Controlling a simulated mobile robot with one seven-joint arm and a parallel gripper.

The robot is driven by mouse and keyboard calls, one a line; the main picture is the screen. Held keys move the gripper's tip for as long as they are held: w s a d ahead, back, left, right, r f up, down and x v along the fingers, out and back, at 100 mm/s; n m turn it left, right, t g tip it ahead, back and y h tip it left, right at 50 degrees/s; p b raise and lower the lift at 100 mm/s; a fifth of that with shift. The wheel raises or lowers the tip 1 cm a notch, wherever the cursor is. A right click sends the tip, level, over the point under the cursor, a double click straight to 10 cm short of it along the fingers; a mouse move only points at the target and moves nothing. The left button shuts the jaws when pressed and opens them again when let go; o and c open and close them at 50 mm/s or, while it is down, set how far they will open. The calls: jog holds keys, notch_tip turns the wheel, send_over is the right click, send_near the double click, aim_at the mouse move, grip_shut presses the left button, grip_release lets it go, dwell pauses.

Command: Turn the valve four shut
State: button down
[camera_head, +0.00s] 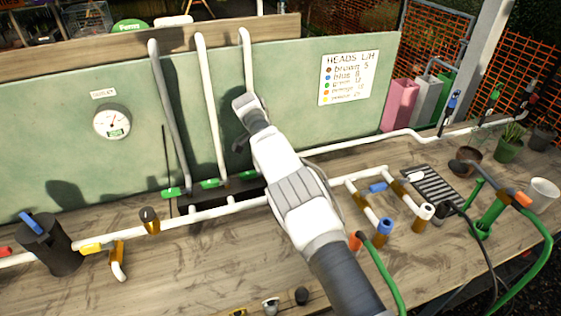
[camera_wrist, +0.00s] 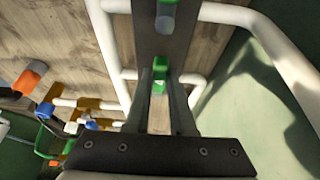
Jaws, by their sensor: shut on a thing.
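In the wrist view my gripper (camera_wrist: 161,80) has its two dark fingers on either side of a green valve handle (camera_wrist: 160,66), shut on it. Another green handle (camera_wrist: 166,20) shows further along the same dark strip (camera_wrist: 150,45). In the head view green handles sit in a row at the foot of the upright pipes: a left one (camera_head: 172,192), a middle one (camera_head: 211,184) and a right one (camera_head: 239,176). My arm covers the spot right of them, and my gripper is hidden there. I cannot read any number marking valve four.
A green backboard (camera_head: 60,140) with a gauge (camera_head: 112,123) and a colour sign (camera_head: 346,78) stands behind the pipes. White pipes run along the wooden bench (camera_head: 190,270). Branches with blue (camera_head: 385,226) and white ends, a grate (camera_head: 432,187) and a green hose (camera_head: 540,262) lie to the right.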

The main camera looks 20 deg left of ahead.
dwell(0.3)
jog(key=c, duration=0.8)
grip_release()
jog(key=shift+o, duration=0.2)
jog(key=p+v, duration=1.2)
jog(key=shift+p, duration=0.3)
jog(key=shift+d, duration=0.15)
